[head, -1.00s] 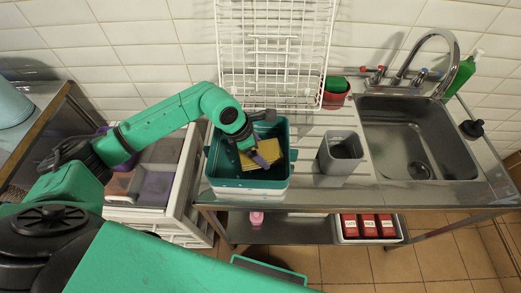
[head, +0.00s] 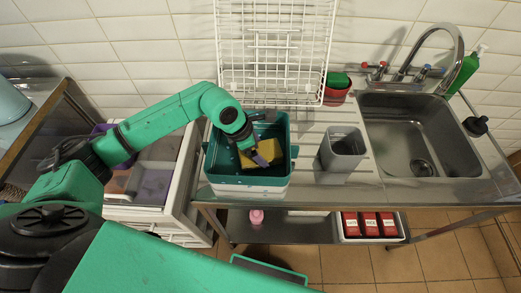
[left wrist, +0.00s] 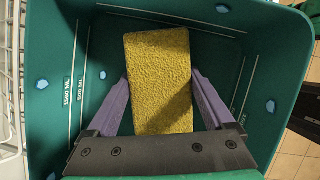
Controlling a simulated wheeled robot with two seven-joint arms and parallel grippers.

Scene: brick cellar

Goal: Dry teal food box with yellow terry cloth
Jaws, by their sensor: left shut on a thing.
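The teal food box (head: 247,181) stands open on the steel counter, left of the sink. My left gripper (head: 261,157) reaches down into it. It is shut on the yellow terry cloth (head: 274,151), a folded rectangular pad. In the left wrist view the purple fingers of the left gripper (left wrist: 159,80) flank the cloth (left wrist: 158,60) inside the box (left wrist: 45,125). Several pale blue water drops show on the box walls, including one at the left (left wrist: 42,84) and one at the right (left wrist: 270,106). Whether the cloth touches a wall is unclear. My right gripper is out of view.
A grey container (head: 342,150) stands right of the box, before the sink (head: 405,125). A white wire rack (head: 272,85) stands behind, with a red and green stack of bowls (head: 337,90) next to it. White drawers (head: 155,185) are at left. Red boxes (head: 368,223) sit below.

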